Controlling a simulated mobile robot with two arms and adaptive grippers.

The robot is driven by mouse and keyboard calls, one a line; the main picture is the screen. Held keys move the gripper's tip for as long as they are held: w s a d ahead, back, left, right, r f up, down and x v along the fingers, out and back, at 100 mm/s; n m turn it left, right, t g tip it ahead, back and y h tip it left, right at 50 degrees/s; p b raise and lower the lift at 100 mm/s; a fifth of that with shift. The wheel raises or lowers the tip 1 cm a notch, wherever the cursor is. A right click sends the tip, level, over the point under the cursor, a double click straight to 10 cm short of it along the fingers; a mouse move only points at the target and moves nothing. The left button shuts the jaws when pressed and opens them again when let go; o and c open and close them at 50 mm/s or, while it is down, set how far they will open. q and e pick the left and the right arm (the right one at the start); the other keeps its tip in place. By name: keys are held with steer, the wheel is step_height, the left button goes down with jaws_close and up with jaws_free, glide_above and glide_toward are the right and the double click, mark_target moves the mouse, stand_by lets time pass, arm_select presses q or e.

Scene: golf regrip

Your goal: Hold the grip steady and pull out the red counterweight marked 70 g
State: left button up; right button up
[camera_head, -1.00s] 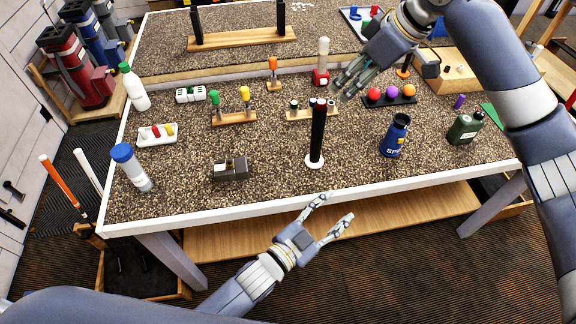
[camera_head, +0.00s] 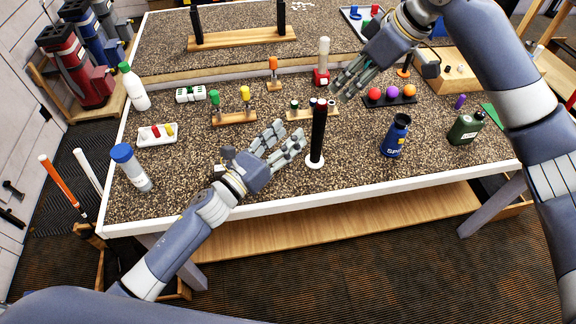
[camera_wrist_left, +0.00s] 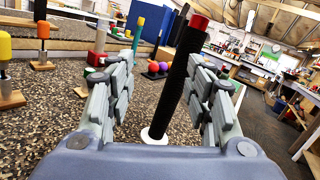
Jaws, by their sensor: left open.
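The black grip (camera_head: 318,135) stands upright on a white round base (camera_head: 315,163) near the front of the table. In the left wrist view the grip (camera_wrist_left: 174,90) has a red piece (camera_wrist_left: 199,22) at its top end; no 70 g marking is legible. My left gripper (camera_head: 288,136) is open and empty, just left of the grip and over the table. In the left wrist view the grip shows between its fingers (camera_wrist_left: 166,90), nearer the right one, with no clear contact. My right gripper (camera_head: 347,84) is open and empty, behind and right of the grip.
A blue bottle (camera_head: 395,137) and a green canister (camera_head: 466,128) stand to the right. A rack of small weights (camera_head: 312,114) is behind the grip. A white-blue bottle (camera_head: 132,168) stands at the front left. My left arm hides most of the dark grey block.

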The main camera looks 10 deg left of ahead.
mark_target(313, 148)
arm_select(q)
steer(key=s+f+m, duration=0.1)
steer(key=f, duration=0.1)
steer(key=s+d+f+m+g, duration=0.1)
steer(key=f, duration=0.1)
steer(key=s+f+m, duration=0.1)
steer(key=f, duration=0.1)
steer(key=shift+s+d, duration=0.15)
steer(key=shift+s, duration=0.05)
steer(key=shift+d+f, duration=0.1)
steer(key=shift+f, duration=0.1)
steer(key=x, duration=1)
steer(key=shift+w+d+f, duration=0.2)
steer(key=shift+f, duration=0.1)
steer(key=shift+c, duration=0.3)
jaws_close()
